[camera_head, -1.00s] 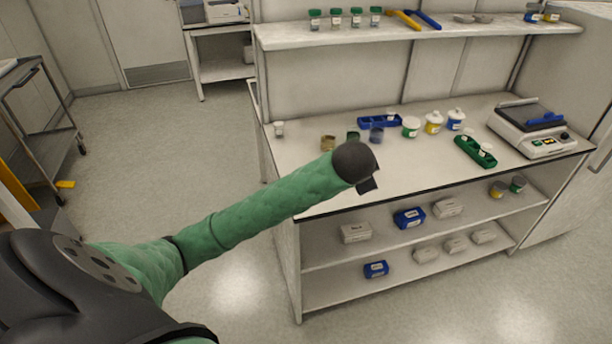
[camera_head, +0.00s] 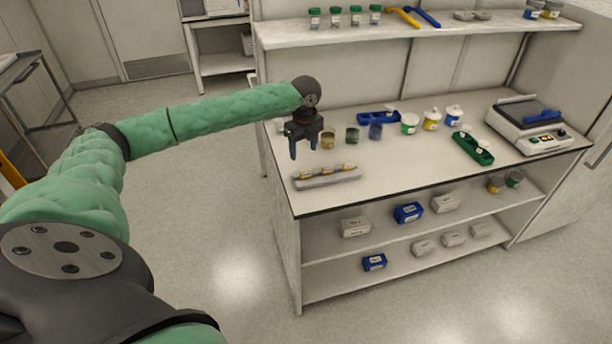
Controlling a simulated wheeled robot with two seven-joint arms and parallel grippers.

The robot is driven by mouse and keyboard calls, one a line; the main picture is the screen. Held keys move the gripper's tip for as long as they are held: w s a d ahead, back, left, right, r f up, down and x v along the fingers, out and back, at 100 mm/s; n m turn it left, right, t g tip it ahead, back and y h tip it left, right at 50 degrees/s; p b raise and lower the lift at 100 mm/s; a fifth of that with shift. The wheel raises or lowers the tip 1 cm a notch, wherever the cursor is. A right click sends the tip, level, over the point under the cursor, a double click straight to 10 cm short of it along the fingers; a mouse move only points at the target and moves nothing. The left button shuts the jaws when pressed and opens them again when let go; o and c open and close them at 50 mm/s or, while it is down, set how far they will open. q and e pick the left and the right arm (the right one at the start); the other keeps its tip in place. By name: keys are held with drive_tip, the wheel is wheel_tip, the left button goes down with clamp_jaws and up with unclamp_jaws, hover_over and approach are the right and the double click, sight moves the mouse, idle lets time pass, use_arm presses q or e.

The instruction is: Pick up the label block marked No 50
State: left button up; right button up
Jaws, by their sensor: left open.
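A pale grey rack (camera_head: 350,178) lies on the bench top near its front left corner. Several small yellow-and-white label blocks (camera_head: 325,170) stand in a row on it. Their markings are too small to read, so I cannot tell which one is No 50. My left gripper (camera_head: 303,148) points down, open and empty, above the bench just behind the rack's left end and apart from it. My right gripper is not in view.
Tinted beakers (camera_head: 352,135), a blue tray (camera_head: 377,117), lidded jars (camera_head: 409,123), a green rack (camera_head: 473,148) and a scale (camera_head: 528,124) stand along the bench (camera_head: 420,165). An upper shelf (camera_head: 420,31) overhangs the back. The bench's front middle is clear.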

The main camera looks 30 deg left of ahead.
sight(306, 171)
use_arm(q)
drive_tip(key=shift+s+d+f+m, duration=0.1)
drive_tip(key=shift+s+d+m, duration=0.05)
drive_tip(key=shift+m, duration=0.65)
drive_tip(key=shift+s+d+m+h, duration=0.15)
drive_tip(key=shift+m+h, duration=0.15)
drive_tip(key=shift+m, duration=0.7)
drive_tip(key=shift+f, duration=0.2)
wheel_tip(306, 171, down, 2)
drive_tip(key=shift+f+p, duration=0.1)
drive_tip(key=shift+p, duration=0.45)
drive_tip(key=f, duration=0.1)
drive_tip(key=f+p, duration=0.2)
drive_tip(key=shift+w+d+f, duration=0.1)
drive_tip(key=shift+w+f, duration=0.2)
drive_tip(key=shift+f, duration=0.05)
drive_tip(key=shift+f+p, duration=0.45)
drive_tip(key=shift+f, duration=0.35)
drive_tip(key=c, duration=0.9)
drive_tip(key=shift+c, duration=0.8)
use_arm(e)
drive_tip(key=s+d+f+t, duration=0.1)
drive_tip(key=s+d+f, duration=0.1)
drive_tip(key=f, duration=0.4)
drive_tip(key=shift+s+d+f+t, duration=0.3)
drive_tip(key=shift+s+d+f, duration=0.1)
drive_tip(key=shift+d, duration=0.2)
